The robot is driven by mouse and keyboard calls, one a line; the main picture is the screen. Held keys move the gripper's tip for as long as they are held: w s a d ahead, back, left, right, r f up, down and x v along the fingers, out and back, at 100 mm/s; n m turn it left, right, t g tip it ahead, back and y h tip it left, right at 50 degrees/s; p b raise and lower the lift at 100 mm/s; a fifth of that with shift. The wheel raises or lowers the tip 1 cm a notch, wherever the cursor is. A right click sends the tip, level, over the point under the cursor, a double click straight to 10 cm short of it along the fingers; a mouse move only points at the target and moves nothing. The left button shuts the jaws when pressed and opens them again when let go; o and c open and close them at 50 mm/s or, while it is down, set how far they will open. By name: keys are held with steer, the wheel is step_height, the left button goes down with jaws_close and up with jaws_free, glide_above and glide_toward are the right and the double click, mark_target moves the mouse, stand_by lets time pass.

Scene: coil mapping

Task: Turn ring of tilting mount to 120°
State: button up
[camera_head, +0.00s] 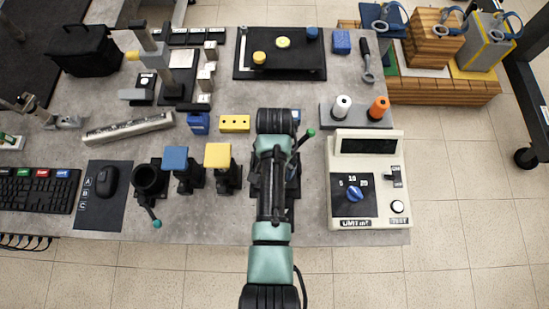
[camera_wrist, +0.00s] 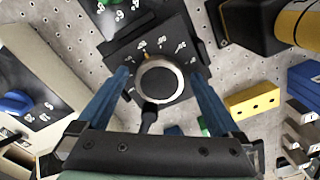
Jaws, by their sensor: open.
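The tilting mount (camera_wrist: 182,62) is a black block in the middle of the wrist view. Its face has a silver-rimmed dark ring (camera_wrist: 158,82) with white numerals around it, too small to read surely. A small yellowish mark shows above the ring, slightly left of its middle. A black stub sits just below the ring. My gripper (camera_wrist: 158,74) is open, its two blue fingers on the left and right of the ring with gaps; contact cannot be told. In the head view my arm hides most of the mount, and only dark edges (camera_head: 293,190) and a green-tipped lever (camera_head: 310,132) show.
The tester box (camera_head: 343,220) with a blue knob stands close on the right. Posts with a yellow cap (camera_head: 217,155) and a blue cap (camera_head: 175,158) stand on the left. A yellow block with holes (camera_head: 235,123) lies behind. The table's front edge is near.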

steer(key=c, duration=1.3)
steer(key=shift+d+r+n+p, duration=0.15)
steer(key=shift+n+p, duration=0.55)
steer(key=shift+n, duration=0.7)
steer(key=shift+n+p, duration=0.5)
steer(key=shift+n, duration=1)
steer(key=o, duration=1.3)
